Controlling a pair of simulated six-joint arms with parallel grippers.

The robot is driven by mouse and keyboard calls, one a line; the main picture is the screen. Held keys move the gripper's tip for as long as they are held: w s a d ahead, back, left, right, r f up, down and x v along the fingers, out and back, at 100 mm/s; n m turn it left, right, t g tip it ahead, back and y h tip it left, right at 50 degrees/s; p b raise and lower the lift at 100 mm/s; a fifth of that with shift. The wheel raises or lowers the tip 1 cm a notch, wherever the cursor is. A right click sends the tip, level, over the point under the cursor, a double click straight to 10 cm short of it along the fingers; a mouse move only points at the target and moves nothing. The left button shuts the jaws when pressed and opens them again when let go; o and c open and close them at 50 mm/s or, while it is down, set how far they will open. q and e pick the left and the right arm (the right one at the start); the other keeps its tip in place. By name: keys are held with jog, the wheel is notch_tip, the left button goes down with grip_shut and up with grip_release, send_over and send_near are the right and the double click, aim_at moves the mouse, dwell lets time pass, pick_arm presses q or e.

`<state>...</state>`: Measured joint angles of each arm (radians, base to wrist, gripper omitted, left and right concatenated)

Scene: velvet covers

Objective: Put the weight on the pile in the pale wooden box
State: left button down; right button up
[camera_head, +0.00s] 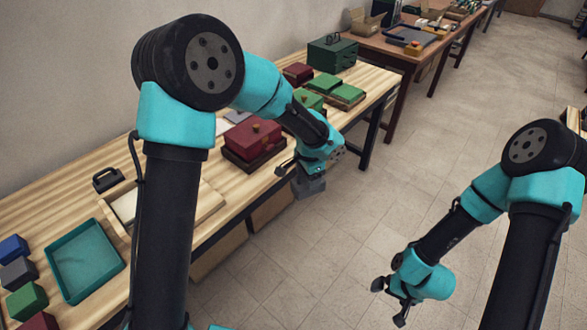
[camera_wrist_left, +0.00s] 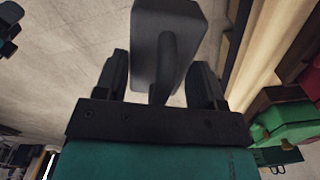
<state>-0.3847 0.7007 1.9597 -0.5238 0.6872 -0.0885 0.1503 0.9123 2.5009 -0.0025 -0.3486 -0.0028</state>
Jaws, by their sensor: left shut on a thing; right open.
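My left gripper (camera_head: 300,172) is shut on the handle of a grey weight (camera_head: 310,188), held in the air off the front edge of the table. In the left wrist view the weight (camera_wrist_left: 168,28) sits between the fingers (camera_wrist_left: 158,82). The pale wooden box (camera_head: 208,208) lies on the table to the left of the weight, partly hidden behind my own arm. A whitish surface (camera_head: 126,205) shows inside it; I cannot make out the pile's layers. My right gripper (camera_head: 390,298) is open and empty above the floor at lower right.
A maroon box (camera_head: 252,140) stands on the table behind the weight, with green boxes (camera_head: 325,84) and a dark green case (camera_head: 332,54) beyond. A teal tray (camera_head: 84,262), a black handled object (camera_head: 107,179) and several coloured blocks are at left. Open floor lies right.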

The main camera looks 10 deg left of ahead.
pick_arm(q)
jog(key=shift+s+d+f+m, duration=0.15)
jog(key=shift+d+m, duration=0.35)
jog(key=shift+d, duration=0.45)
pick_arm(e)
jog(key=w+a+r+n+t+y, duration=0.1)
jog(key=w+a+r+n+t, duration=0.4)
jog(key=w+a+r+t, duration=0.6)
jog(key=w+a+r+n+t+y, duration=0.3)
jog(key=a+r+y, duration=0.2)
jog(key=a+r, duration=0.7)
jog(key=shift+r, duration=0.3)
